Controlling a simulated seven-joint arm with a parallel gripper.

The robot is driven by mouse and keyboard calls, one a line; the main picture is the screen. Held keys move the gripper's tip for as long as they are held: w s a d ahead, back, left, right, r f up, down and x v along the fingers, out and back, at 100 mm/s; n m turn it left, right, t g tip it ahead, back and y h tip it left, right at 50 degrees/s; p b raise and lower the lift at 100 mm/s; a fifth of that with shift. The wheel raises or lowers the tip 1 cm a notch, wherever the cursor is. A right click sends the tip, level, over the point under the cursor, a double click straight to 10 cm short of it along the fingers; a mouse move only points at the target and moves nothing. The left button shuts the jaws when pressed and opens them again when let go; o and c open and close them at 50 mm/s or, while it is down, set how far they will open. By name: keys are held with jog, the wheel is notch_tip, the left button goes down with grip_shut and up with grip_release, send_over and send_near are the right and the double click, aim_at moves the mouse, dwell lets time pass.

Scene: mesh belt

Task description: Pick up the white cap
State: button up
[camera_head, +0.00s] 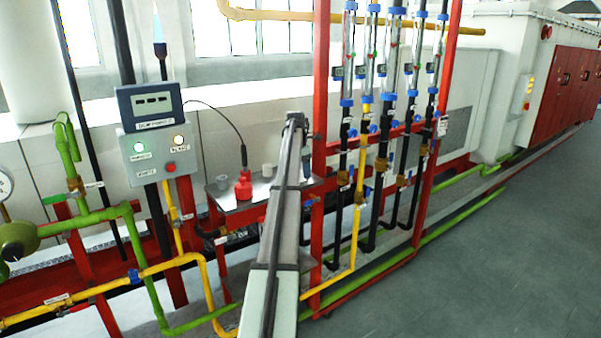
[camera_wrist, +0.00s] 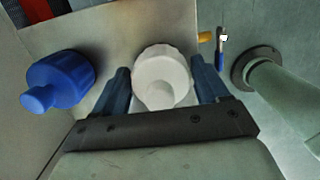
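The white cap (camera_wrist: 162,72), round with a ribbed rim and a small knob, is in the middle of the wrist view. My gripper (camera_wrist: 160,68) is open, with one dark blue-grey finger on each side of the cap. Narrow gaps seem to show between the fingers and the cap's sides. I cannot tell how far the fingertips reach down along it. In the head view, my arm runs across the small metal table (camera_head: 225,200), and I cannot make out the gripper or the white cap for certain.
A blue cap (camera_wrist: 60,82) lies left of my gripper, close to the left finger. A small metal fitting (camera_wrist: 222,42) is at the upper right. The red pipe frame (camera_head: 320,150) rises close to my arm.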

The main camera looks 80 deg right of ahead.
jog(key=c, duration=0.7)
jog(key=shift+r, duration=0.1)
